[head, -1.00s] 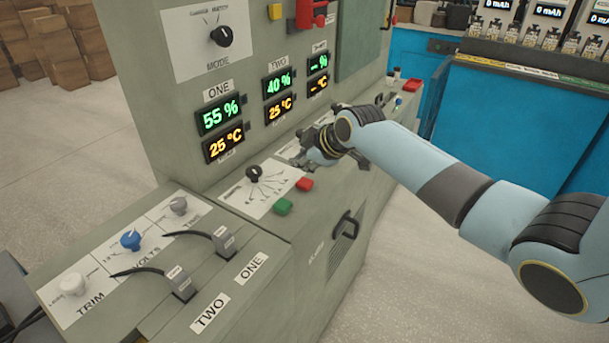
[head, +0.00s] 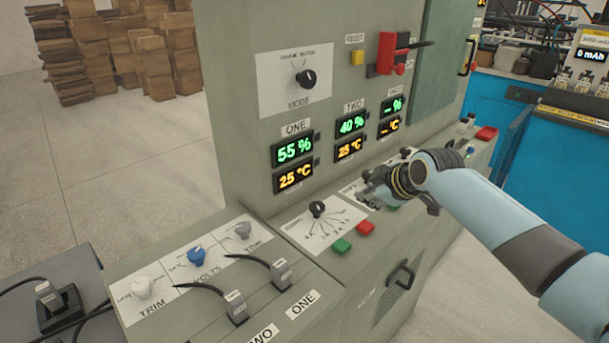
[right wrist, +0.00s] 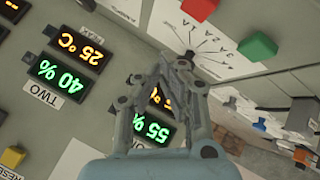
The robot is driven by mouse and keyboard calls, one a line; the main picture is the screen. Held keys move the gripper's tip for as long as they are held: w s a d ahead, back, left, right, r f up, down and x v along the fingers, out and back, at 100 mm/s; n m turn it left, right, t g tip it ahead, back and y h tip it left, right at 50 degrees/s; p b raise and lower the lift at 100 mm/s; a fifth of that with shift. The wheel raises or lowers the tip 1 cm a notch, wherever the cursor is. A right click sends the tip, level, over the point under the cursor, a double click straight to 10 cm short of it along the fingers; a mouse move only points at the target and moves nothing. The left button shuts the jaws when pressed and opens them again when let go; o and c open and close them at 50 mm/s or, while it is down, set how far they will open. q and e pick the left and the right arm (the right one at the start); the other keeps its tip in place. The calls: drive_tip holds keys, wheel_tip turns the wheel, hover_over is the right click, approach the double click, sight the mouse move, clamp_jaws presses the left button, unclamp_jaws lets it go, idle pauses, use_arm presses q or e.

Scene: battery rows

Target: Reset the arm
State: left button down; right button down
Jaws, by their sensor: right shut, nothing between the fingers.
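My right arm (head: 510,225) comes in from the right in the head view. Its gripper (head: 372,192) is over the sloping console, to the right of the black rotary dial (head: 317,208) and behind the red button (head: 366,228). In the right wrist view the gripper fingers (right wrist: 175,65) are closed together with nothing between them. The dial panel and the red (right wrist: 199,8) and green (right wrist: 257,46) buttons lie beyond the fingertips there. Whether the gripper touches the console cannot be told. My left gripper is not in view.
The grey cabinet has lit displays (head: 294,149), a mode knob (head: 307,79) and a red lever switch (head: 388,52). Blue (head: 196,257) and white knobs and two cabled plugs sit at the front left. A blue bench (head: 555,165) stands right. Open floor lies left.

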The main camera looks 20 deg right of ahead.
drive_tip(key=s+a+f+m+g, duration=0.1)
drive_tip(key=s+a, duration=0.2)
drive_tip(key=s, duration=0.4)
drive_tip(key=s+a+f+m+g, duration=0.1)
drive_tip(key=s+a+m, duration=0.15)
drive_tip(key=s, duration=0.45)
drive_tip(key=s+a+r+m+g+h, duration=0.1)
drive_tip(key=s+r+m+g, duration=0.2)
drive_tip(key=s, duration=0.8)
drive_tip(key=s+a+r+m+g+h, duration=0.15)
drive_tip(key=s+r, duration=0.35)
drive_tip(key=s, duration=0.5)
wheel_tip(320, 180, down, 38)
drive_tip(key=s+d+m+b, duration=0.1)
drive_tip(key=s+d+b, duration=0.2)
drive_tip(key=b, duration=0.6)
drive_tip(key=s+f+g+y+b, duration=0.1)
drive_tip(key=s+f+b, duration=0.5)
drive_tip(key=s+f, duration=1.1)
wheel_tip(320, 180, down, 4)
drive_tip(key=shift+s+d+r+g, duration=0.2)
drive_tip(key=shift+d+g, duration=0.05)
drive_tip(key=shift+g, duration=0.1)
